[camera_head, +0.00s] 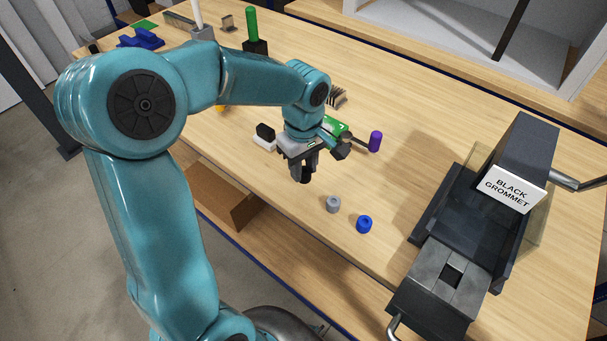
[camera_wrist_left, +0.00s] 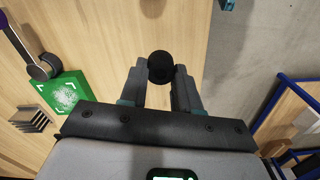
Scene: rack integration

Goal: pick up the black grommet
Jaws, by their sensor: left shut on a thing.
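The black grommet (camera_wrist_left: 160,67) is a small dark round piece held between the fingertips of my left gripper (camera_wrist_left: 161,75). In the head view my left gripper (camera_head: 303,170) points down over the wooden table, left of the loose grommets, with the dark grommet (camera_head: 306,179) at its tips. I cannot tell how far it is above the table. A grey grommet (camera_head: 333,204) and a blue grommet (camera_head: 364,224) lie on the table to the right of the gripper. My right gripper is not in view.
A dark fixture with a "BLACK GROMMET" sign (camera_head: 507,190) stands at the right. The table's front edge is close by. Bare wood lies between the blue grommet and the fixture.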

